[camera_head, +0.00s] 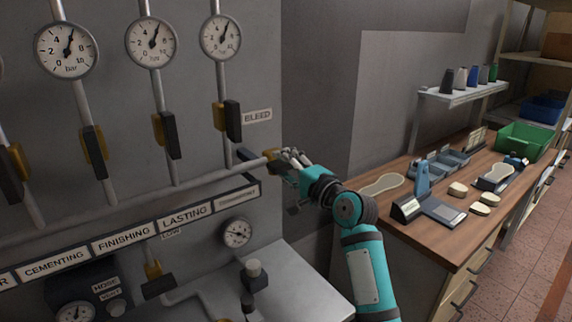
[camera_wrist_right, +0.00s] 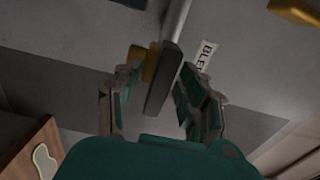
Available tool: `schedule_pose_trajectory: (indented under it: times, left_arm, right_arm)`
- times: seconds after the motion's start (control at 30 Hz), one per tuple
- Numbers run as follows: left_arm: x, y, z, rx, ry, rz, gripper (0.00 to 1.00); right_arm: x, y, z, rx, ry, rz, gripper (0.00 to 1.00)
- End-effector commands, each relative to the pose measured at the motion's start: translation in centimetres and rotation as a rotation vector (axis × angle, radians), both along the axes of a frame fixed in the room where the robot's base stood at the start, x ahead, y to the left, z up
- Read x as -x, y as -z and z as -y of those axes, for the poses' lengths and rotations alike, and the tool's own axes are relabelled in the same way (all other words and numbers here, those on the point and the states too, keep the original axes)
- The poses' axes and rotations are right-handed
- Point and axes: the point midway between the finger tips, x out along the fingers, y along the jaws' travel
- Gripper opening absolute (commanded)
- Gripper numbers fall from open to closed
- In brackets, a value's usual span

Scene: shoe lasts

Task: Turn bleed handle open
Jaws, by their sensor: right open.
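The bleed valve sits at the right end of the horizontal grey pipe, below the BLEED label (camera_head: 257,116). Its brass body (camera_wrist_right: 141,60) and dark lever handle (camera_wrist_right: 163,78) show in the right wrist view, with the handle roughly in line with the pipe. My right gripper (camera_head: 283,158) is at this pipe end and partly hides the valve in the head view. In the wrist view my right gripper (camera_wrist_right: 161,73) is open, with one finger on each side of the handle. Whether a finger touches it I cannot tell. My left gripper is out of view.
Vertical pipes with dark-handled valves (camera_head: 232,120) and round gauges (camera_head: 220,38) fill the panel to the left. A wooden workbench (camera_head: 437,242) with tools stands at right.

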Motion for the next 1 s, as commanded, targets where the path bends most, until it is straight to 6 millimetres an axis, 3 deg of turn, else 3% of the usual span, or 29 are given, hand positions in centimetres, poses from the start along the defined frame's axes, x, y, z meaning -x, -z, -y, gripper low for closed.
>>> schedule_pose_trajectory:
  times: [0.2,0.53,1.0]
  left_arm:
    - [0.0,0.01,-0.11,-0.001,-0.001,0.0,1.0]
    - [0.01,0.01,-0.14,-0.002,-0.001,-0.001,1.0]
    - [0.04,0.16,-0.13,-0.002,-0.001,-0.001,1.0]
  right_arm:
    - [-0.01,0.01,-0.02,0.0,0.0,0.0,0.4]
    - [0.0,0.03,0.01,-0.001,0.0,-0.001,0.0]
    - [-0.02,0.15,0.07,0.046,0.0,0.031,0.0]
